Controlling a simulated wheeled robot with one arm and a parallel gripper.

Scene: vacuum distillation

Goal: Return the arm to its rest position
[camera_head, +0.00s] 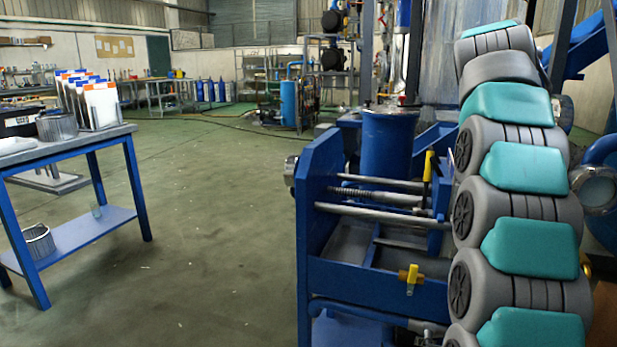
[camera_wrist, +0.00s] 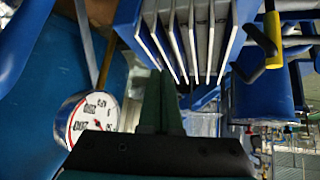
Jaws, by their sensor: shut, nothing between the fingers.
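My arm (camera_head: 517,195), grey with teal pads, rises in a curved stack along the right side of the head view. Its upper end bends at the top right, and my gripper is not visible there. In the wrist view my gripper (camera_wrist: 161,78) shows dark fingers close together, shut and empty. The fingertips point toward a blue block with several parallel metal plates (camera_wrist: 188,40). I cannot tell how far the fingertips are from the plates.
In the wrist view a round dial gauge (camera_wrist: 87,118) is left of the fingers and a yellow-handled lever (camera_wrist: 273,38) is at upper right. A blue machine frame (camera_head: 375,285) stands beside my arm. A blue workbench (camera_head: 70,150) is at left, with clear green floor (camera_head: 200,220) between.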

